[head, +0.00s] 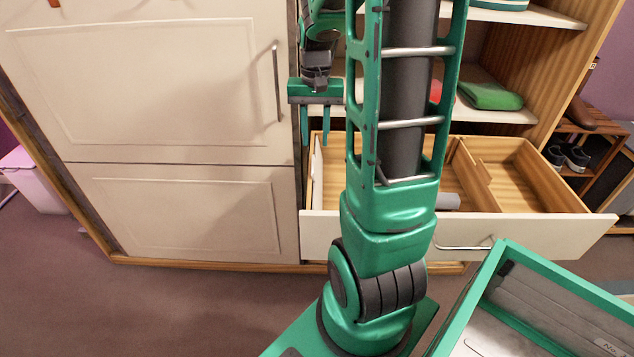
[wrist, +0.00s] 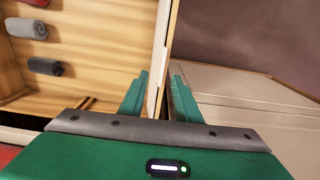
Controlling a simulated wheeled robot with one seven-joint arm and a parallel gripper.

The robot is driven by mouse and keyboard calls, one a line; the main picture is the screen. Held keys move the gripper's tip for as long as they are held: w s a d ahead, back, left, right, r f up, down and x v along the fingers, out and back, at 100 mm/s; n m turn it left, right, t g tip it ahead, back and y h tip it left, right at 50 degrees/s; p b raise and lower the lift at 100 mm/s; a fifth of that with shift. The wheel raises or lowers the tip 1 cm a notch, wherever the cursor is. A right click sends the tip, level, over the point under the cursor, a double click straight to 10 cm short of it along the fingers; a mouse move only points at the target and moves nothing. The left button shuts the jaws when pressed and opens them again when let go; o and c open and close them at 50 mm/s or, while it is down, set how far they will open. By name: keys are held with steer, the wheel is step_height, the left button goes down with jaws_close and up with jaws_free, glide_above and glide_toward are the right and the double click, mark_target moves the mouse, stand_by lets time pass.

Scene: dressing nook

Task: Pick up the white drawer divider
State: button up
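A thin white strip (head: 317,172), which looks like the white drawer divider, stands on edge along the left end of the open drawer (head: 520,232) in the head view. In the wrist view the white divider (wrist: 162,40) runs beside the drawer's wooden side edge. My gripper (head: 316,137) points down above that end of the drawer. In the wrist view my gripper (wrist: 160,80) is open, one finger on each side of the strip and the wooden edge. Whether a finger touches either cannot be told. My arm hides the drawer's middle in the head view.
A closed white cabinet front (head: 150,90) stands close left of my gripper. A green-rimmed tray (head: 465,318) is at front right. Shelves rise behind the drawer.

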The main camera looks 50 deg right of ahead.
mark_target(313, 164)
steer(key=f, duration=0.8)
steer(key=shift+w+a+f, duration=0.15)
steer(key=shift+w, duration=0.15)
jaws_close()
steer(key=shift+w+a, duration=0.1)
stand_by(1.1)
